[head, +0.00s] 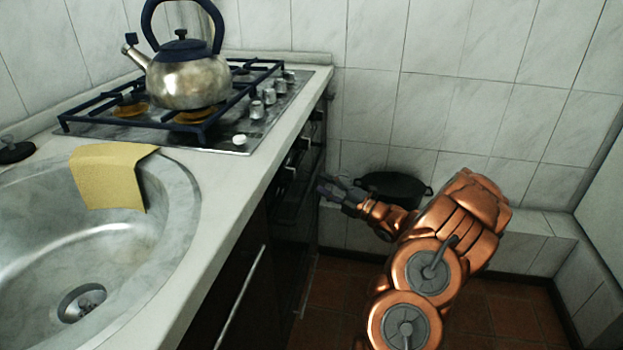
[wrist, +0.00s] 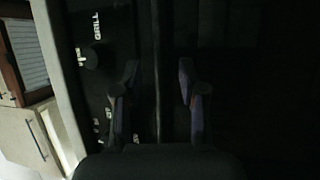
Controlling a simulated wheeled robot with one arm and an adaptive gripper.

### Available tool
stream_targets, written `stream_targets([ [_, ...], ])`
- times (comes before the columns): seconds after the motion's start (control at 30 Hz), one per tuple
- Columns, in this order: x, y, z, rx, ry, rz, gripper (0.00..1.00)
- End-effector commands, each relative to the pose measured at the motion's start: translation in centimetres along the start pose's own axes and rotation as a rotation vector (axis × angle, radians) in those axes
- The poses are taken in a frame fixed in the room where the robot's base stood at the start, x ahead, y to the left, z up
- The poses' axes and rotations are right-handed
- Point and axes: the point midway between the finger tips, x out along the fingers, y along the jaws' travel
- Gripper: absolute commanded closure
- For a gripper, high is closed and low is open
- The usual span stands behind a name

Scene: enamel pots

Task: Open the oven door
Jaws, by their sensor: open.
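The dark oven (head: 310,215) is built in under the counter at the hob's end, and its door looks shut. In the wrist view the black oven door (wrist: 255,70) fills the right side, and the control panel (wrist: 98,20) with a knob and the word GRILL is on the left. A thin straight bar or edge (wrist: 157,50) runs between them; I cannot tell if it is the handle. My gripper (head: 326,188) is open in front of the oven. Its fingers (wrist: 158,88) lie on either side of that line, with no visible grip on it.
A kettle (head: 185,75) stands on the gas hob (head: 215,140). A sink (head: 60,250) with a yellow cloth (head: 112,180) is at the left. A dark pot (head: 395,188) sits on a tiled ledge behind my gripper. Brown floor tiles (head: 510,315) are clear at the lower right.

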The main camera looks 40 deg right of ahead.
Motion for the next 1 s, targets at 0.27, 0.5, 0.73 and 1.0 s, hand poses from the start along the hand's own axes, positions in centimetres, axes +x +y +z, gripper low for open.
stream_targets([
  [0.27,3.4,-0.1,-0.1,-0.002,0.002,-0.002,0.59],
  [0.5,4.6,-0.1,0.1,-0.001,-0.002,-0.002,0.59],
  [0.73,4.7,0.0,0.1,0.001,-0.004,-0.002,0.59],
  [1.0,4.7,0.0,0.1,0.000,-0.004,-0.002,0.75],
])
